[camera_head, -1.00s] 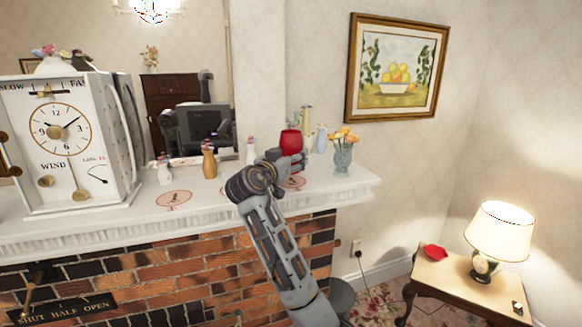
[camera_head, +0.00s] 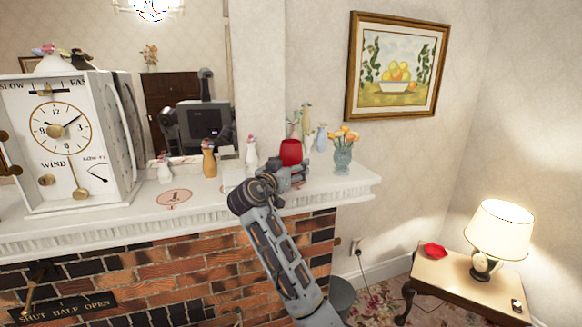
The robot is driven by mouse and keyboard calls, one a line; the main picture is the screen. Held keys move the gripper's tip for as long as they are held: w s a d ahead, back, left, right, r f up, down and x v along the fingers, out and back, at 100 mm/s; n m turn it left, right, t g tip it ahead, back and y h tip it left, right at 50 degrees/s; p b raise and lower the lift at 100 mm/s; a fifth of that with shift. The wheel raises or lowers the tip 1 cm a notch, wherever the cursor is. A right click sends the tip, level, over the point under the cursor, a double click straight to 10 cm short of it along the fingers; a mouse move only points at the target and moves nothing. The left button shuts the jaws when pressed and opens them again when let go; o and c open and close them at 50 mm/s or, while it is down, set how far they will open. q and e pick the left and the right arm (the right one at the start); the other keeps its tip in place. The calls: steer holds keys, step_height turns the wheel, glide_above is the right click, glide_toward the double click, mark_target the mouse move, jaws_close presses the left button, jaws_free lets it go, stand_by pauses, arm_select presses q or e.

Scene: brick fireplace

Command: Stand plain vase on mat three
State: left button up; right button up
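A plain red vase (camera_head: 291,151) is above the right part of the white mantel shelf. My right gripper (camera_head: 295,172) is at its lower part and seems shut on it; the fingers partly hide the vase's lower half and base. I cannot tell whether the base touches the shelf. A round pinkish mat (camera_head: 174,198) with a dark mark lies on the shelf to the left. The mat near the vase is mostly hidden behind my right arm and gripper. My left gripper is not in view.
Small figurines, one white (camera_head: 164,169), one orange-brown (camera_head: 209,160) and one white (camera_head: 251,153), stand along the mantel (camera_head: 345,186). A flower vase (camera_head: 343,158) and slim vases (camera_head: 321,138) stand close right of and behind the red vase. A large clock (camera_head: 62,140) fills the left end.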

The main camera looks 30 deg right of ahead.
steer(key=shift+o, duration=0.4)
steer(key=shift+r, duration=0.15)
steer(key=b+v, duration=0.1)
steer(key=v, duration=0.4)
steer(key=shift+s+a, duration=0.1)
steer(key=shift+a, duration=0.2)
steer(key=shift+b+v, duration=0.4)
steer(key=shift+v, duration=0.6)
steer(key=shift+s+d, duration=0.1)
